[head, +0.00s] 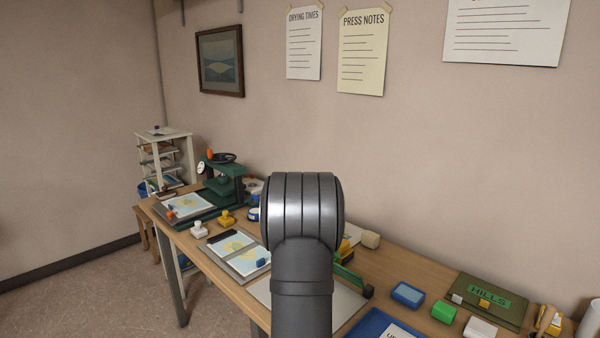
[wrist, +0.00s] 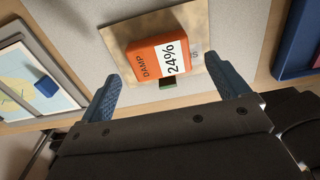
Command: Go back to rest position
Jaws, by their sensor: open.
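My gripper (wrist: 166,92) shows in the wrist view with its two blue fingers spread apart. In the head view my own arm stands in the middle and hides the gripper and the orange block.
The wooden table (head: 393,267) runs along the wall. A green press (head: 222,185) stands at its far left end. A blue block (head: 408,294), a green block (head: 444,311) and a green "HILLS" folder (head: 490,299) lie at the right. Framed map sheets (head: 240,262) lie left of my arm.

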